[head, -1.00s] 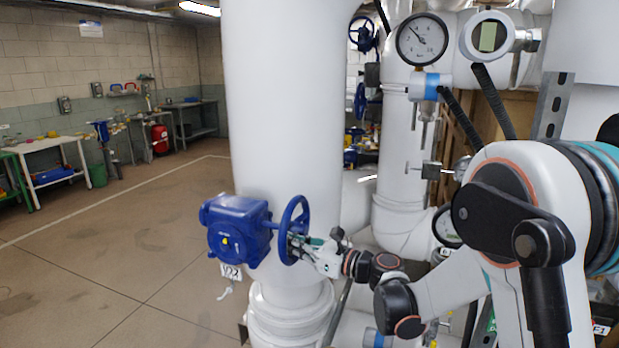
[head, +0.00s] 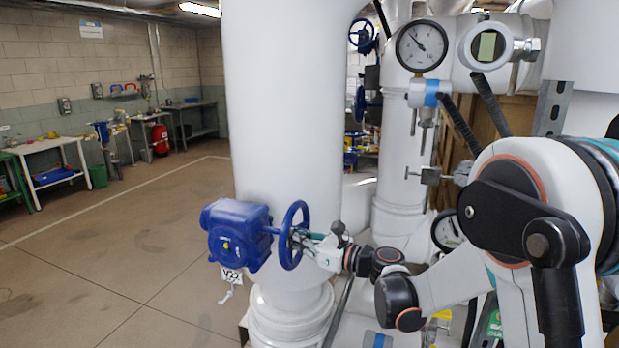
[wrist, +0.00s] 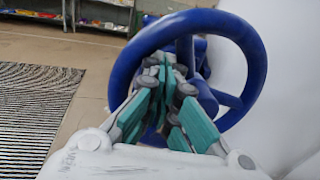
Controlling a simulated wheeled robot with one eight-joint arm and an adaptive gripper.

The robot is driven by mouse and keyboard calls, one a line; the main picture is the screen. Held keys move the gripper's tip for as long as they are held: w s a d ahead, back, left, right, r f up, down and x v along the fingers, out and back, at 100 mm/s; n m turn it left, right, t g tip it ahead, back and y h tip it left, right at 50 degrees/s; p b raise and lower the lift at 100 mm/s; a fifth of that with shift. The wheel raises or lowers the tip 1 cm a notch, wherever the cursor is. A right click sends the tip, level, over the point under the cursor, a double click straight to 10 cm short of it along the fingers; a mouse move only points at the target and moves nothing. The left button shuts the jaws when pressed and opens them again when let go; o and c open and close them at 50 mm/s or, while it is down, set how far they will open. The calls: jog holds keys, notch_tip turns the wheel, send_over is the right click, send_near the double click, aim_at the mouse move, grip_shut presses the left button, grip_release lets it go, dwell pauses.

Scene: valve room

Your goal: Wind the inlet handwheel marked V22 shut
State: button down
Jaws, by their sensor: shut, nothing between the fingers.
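The blue handwheel (head: 294,235) stands on edge at the right of a blue gearbox (head: 238,235), in front of a thick white pipe. A white tag (head: 231,276) hangs below the gearbox; its lettering is hard to read now. My gripper (head: 300,239) is at the wheel's right side, with its fingertips at the wheel's opening. In the wrist view the wheel (wrist: 255,60) fills the middle, with spokes behind the fingers. My gripper (wrist: 170,75) there has its teal-padded fingers shut and empty, inside the rim's outline. I cannot tell whether they touch a spoke.
The thick white pipe (head: 285,120) stands right behind the gearbox. A round gauge (head: 422,45) and more white pipes crowd the right, close to my arm. The floor (head: 130,250) at left is open, with benches along the far wall.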

jog(key=shift+w+r, duration=0.15)
jog(key=shift+r, duration=0.15)
jog(key=shift+d+r, duration=0.1)
jog(key=shift+w+d+r+p, duration=0.15)
jog(key=shift+w+r+p, duration=0.25)
jog(key=shift+w+r, duration=0.15)
jog(key=shift+w+d+r, duration=0.3)
jog(key=shift+w+r, duration=0.2)
jog(key=shift+w, duration=0.35)
